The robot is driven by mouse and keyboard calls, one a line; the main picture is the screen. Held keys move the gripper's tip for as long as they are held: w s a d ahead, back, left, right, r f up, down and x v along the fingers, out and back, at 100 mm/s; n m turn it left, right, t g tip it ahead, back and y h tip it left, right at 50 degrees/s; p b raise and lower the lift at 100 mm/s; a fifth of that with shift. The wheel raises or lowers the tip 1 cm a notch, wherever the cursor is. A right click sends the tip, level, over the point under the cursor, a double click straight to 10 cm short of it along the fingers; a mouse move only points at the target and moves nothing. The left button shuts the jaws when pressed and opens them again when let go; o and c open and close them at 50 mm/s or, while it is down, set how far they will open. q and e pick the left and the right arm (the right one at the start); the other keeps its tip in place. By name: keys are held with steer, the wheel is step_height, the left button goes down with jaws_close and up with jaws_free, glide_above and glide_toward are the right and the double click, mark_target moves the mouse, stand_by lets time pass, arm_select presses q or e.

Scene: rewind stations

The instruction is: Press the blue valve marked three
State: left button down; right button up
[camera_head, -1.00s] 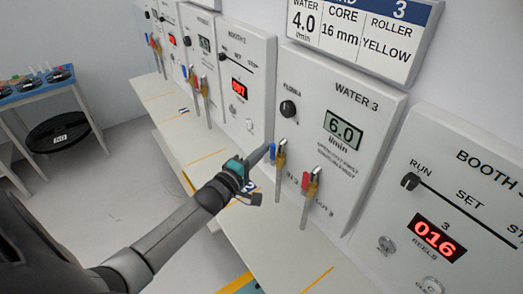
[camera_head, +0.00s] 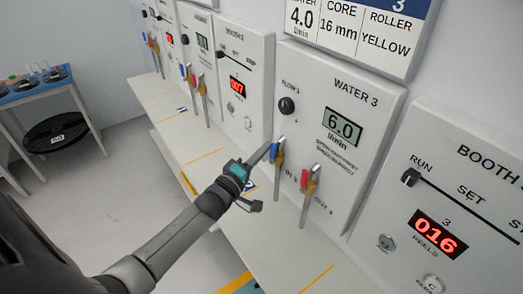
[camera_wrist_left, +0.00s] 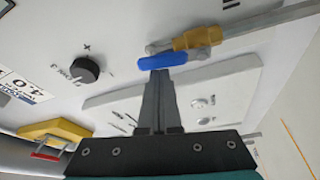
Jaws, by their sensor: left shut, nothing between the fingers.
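The blue valve (camera_head: 274,151) is a small blue lever on a brass fitting with a grey pipe, at the lower left of the WATER 3 panel (camera_head: 318,92), by the label IN 3. In the left wrist view the blue lever (camera_wrist_left: 166,61) lies across the tips of my fingers. My left gripper (camera_head: 266,150) is shut and empty, its tips right at the blue lever; I cannot tell whether they touch it. A red-handled valve (camera_head: 307,178) by the label OUT 3 stands to its right. The panel display reads 6.0 l/min. My right gripper is not in view.
A black FLOW 3 knob (camera_head: 287,105) sits above the blue valve. The BOOTH 3 panel (camera_head: 450,200) is at right, reading 016. A sign (camera_head: 355,30) above reads WATER 4.0. More panels with blue and red valves stand at left, above a white ledge (camera_head: 200,145).

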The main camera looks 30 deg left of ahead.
arm_select(q)
steer(key=m, duration=0.1)
steer(key=d+m+b, duration=0.1)
steer(key=m, duration=0.2)
steer(key=shift+s+d+f+t+h+b, duration=0.25)
steer(key=shift+s+d+t+h+b, duration=0.05)
steer(key=shift+t+b, duration=0.1)
steer(key=shift+s+d+f+m+h+b, duration=0.25)
steer(key=shift+d+f+m+h+b, duration=0.3)
steer(key=shift+m+h+b, duration=1.35)
steer(key=shift+s+d+f+m+h+b, duration=0.25)
steer(key=shift+d+f+m+b, duration=0.35)
steer(key=shift+m, duration=2.65)
steer(key=shift+s+d+f+m+h+b, duration=0.2)
steer(key=shift+d+f+m+h+b, duration=0.35)
steer(key=shift+m+h+b, duration=1.35)
steer(key=shift+m+y+p, duration=0.65)
steer(key=shift+m, duration=0.2)
steer(key=shift+r, duration=0.1)
step_height(320, 180, up, 5)
steer(key=p, duration=0.4)
steer(key=f+b+v, duration=0.1)
steer(key=v, duration=0.9)
steer(key=shift+f, duration=0.2)
